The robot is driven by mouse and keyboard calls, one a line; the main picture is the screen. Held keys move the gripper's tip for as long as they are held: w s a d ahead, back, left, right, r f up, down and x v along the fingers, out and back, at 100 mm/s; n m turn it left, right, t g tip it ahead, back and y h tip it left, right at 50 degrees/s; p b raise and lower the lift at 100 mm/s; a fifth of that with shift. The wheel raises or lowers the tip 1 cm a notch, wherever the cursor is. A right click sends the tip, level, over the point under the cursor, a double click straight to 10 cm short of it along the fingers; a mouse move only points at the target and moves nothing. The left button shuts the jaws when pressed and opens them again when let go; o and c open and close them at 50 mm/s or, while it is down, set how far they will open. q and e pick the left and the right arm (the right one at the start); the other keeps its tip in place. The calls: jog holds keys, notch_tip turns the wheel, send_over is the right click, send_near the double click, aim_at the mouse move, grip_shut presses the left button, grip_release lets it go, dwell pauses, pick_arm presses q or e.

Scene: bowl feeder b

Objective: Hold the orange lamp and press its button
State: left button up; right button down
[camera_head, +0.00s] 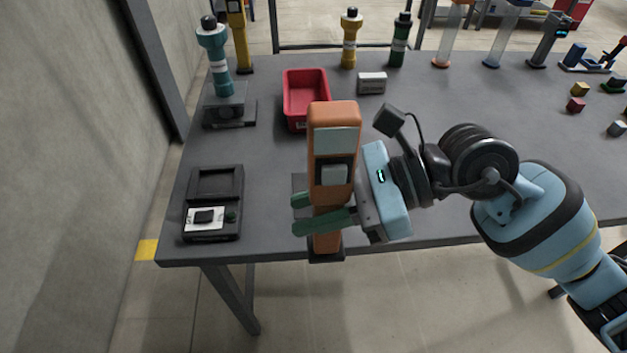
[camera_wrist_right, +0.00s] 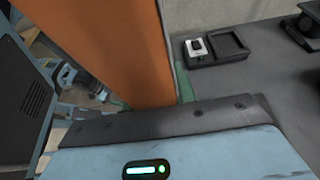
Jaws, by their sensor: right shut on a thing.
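The orange lamp (camera_head: 319,150) stands upright in the head view, near the front edge of the table. It has a pale panel near its top and a grey square part below that, and I cannot tell whether that part is the button. My right gripper (camera_head: 322,212) is shut on the lamp's lower part, with green fingers around it. In the right wrist view the lamp (camera_wrist_right: 108,45) fills the left half as a large orange face, close to the gripper. The lamp's dark lower end hangs over the front edge in the picture. My left gripper does not show.
A black tray device (camera_head: 213,204) lies at the table's left front. A red bin (camera_head: 306,98) and a small white box (camera_head: 372,83) stand behind the lamp. A teal lamp-like object (camera_head: 215,57) is at back left. The table's middle right (camera_head: 520,130) is clear.

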jog(key=shift+s, duration=0.55)
jog(key=shift+w, duration=0.2)
pick_arm(q)
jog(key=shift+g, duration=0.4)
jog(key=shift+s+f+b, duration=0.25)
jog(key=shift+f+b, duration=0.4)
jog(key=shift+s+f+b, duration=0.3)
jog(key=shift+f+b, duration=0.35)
jog(key=shift+b, duration=0.05)
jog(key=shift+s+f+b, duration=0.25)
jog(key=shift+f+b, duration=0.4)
pick_arm(e)
jog(key=w, duration=1.5)
jog(key=shift+w+d, duration=0.3)
jog(key=shift+d, duration=0.1)
jog(key=shift+r, duration=0.1)
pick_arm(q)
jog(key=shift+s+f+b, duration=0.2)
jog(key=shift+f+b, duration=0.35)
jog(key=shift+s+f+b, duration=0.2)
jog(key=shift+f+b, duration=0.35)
pick_arm(e)
jog(key=shift+f, duration=2)
pick_arm(q)
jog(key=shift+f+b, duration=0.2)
jog(key=shift+b, duration=0.15)
pick_arm(e)
jog(key=shift+f, duration=0.65)
